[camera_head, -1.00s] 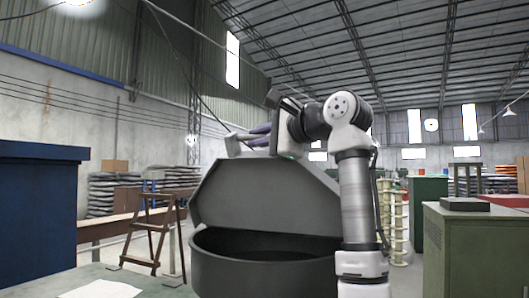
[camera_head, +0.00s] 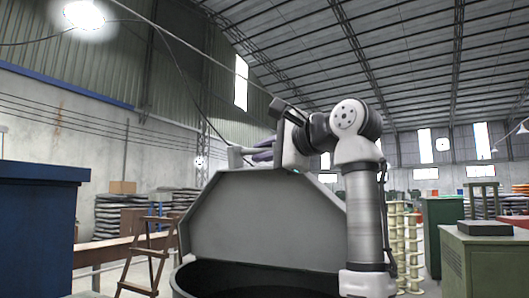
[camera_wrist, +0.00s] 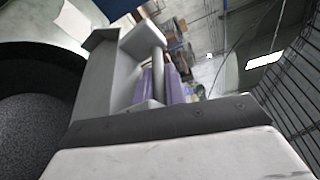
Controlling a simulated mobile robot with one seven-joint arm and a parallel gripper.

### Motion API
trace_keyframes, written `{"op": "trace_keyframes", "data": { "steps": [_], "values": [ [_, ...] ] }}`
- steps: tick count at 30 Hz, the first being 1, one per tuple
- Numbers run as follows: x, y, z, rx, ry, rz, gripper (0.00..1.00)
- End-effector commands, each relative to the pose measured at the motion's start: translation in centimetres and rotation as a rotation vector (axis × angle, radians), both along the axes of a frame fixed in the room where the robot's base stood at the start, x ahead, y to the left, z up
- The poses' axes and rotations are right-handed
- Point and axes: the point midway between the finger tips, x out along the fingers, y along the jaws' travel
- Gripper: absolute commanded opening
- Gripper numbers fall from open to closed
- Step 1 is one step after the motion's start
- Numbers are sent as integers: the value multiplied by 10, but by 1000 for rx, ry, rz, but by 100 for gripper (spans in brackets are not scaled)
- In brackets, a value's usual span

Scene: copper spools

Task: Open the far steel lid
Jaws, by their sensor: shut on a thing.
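The grey steel lid (camera_head: 265,220) stands raised, near upright, at the back of a dark round container (camera_head: 190,285). The container's mouth is open and its inside looks dark. The lid's grey handle (camera_head: 236,156) sticks out at its top edge; it also shows in the wrist view as a bracket with a bar (camera_wrist: 105,75). My gripper (camera_head: 260,152) is at this handle, its purple fingers (camera_wrist: 165,82) shut around the bar. The exact finger contact is partly hidden by the bracket. The container's dark inside (camera_wrist: 35,130) shows at the left of the wrist view.
A blue cabinet (camera_head: 38,235) stands at the left, with a wooden ladder (camera_head: 147,262) beyond it. A green cabinet (camera_head: 490,265) stands at the right, near cream spool stacks (camera_head: 402,240). The air above the lid looks clear.

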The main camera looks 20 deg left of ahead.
Motion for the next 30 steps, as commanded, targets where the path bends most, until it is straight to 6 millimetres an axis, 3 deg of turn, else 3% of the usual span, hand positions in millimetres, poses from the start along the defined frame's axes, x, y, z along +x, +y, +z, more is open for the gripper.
{"op": "trace_keyframes", "data": {
  "steps": [3, 4, 9, 20, 30],
  "values": [
    [0, 0, 0, 0, 0, -2, 0],
    [0, 0, 0, 0, 0, -2, 15],
    [0, 0, 0, 0, 0, -1, 34],
    [-3, -6, 0, 0, -1, -1, 34],
    [-28, -70, 4, 2, -2, -3, 34]
  ]
}}
